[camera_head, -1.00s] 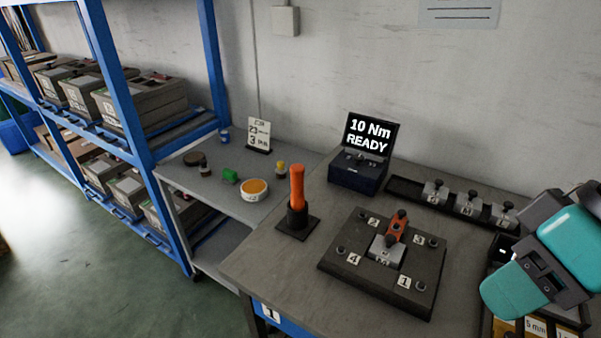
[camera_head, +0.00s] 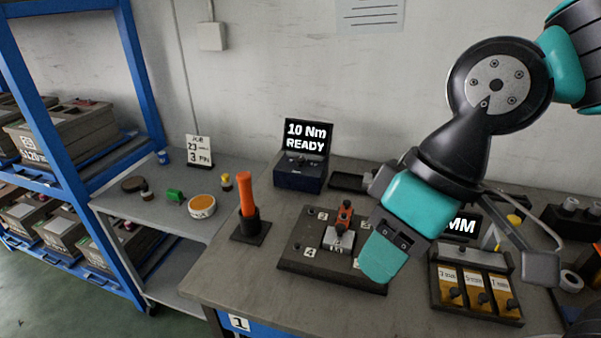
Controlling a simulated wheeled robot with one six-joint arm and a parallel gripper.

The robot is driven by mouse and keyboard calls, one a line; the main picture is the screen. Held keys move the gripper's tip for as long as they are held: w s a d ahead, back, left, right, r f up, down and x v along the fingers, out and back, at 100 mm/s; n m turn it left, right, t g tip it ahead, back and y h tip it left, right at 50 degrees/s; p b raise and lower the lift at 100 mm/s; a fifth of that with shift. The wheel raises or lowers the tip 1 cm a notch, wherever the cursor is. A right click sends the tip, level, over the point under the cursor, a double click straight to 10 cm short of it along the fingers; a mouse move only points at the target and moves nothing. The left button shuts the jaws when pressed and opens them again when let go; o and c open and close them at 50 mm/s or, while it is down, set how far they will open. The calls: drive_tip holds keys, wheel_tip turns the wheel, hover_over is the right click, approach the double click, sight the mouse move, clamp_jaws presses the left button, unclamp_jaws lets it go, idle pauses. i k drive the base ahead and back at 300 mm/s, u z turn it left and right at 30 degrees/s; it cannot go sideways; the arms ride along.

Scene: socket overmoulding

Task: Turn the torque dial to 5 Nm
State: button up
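The torque controller (camera_head: 300,179) is a dark blue box at the back of the bench, with a raised screen (camera_head: 306,136) reading "10 Nm READY". Small controls, apparently including the torque dial (camera_head: 300,161), sit on its sloped top; the dial's pointer is too small to read. My gripper (camera_head: 385,252) is at the end of my teal and black arm, in front of the right side of the dark fixture plate in the picture. It is to the right of the controller and apart from it. Its finger opening is not clear from this angle.
An orange-handled driver (camera_head: 247,196) stands in a holder left of the fixture plate (camera_head: 300,265), which carries an orange clamp. A tray of labelled yellow compartments (camera_head: 466,296) is on the right. A side table (camera_head: 155,226) and blue shelving (camera_head: 139,75) stand left.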

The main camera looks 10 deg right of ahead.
sight(299, 160)
drive_tip(key=k, duration=1.05)
drive_tip(key=u, duration=0.85)
drive_tip(key=i, duration=1.55)
drive_tip(key=z, duration=0.7)
